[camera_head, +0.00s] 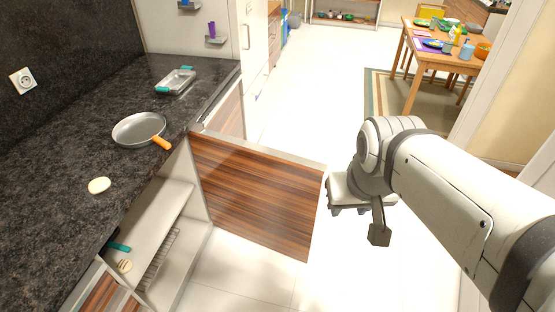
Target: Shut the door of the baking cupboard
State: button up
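The baking cupboard (186,236) is a white-lined cabinet under the dark counter. Its wood-grain door (252,196) stands wide open, sticking out across the floor from the cupboard's far side. The inside is exposed, with a white shelf (160,205) and a wire rack (163,258). My gripper (378,235) is to the right of the door's free edge, on the outer side of the opening, and appears apart from the door. One grey finger hangs down; the rest is partly hidden by its own body, so its opening is unclear. It shows nothing held.
On the counter (75,150) are a pan (138,128) with an orange handle, a metal tray (176,82) with teal handles and a pale round item (99,185). A teal-handled item (119,247) lies in the cupboard. A dining table (440,58) stands far right. White floor is clear beyond the door.

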aim_at(269, 198)
jog(key=z, duration=1.25)
jog(key=i, duration=3.25)
jog(key=z, duration=5.1)
jog(key=i, duration=0.1)
jog(key=z, duration=2.85)
jog(key=i, duration=0.3)
jog(key=u, duration=0.1)
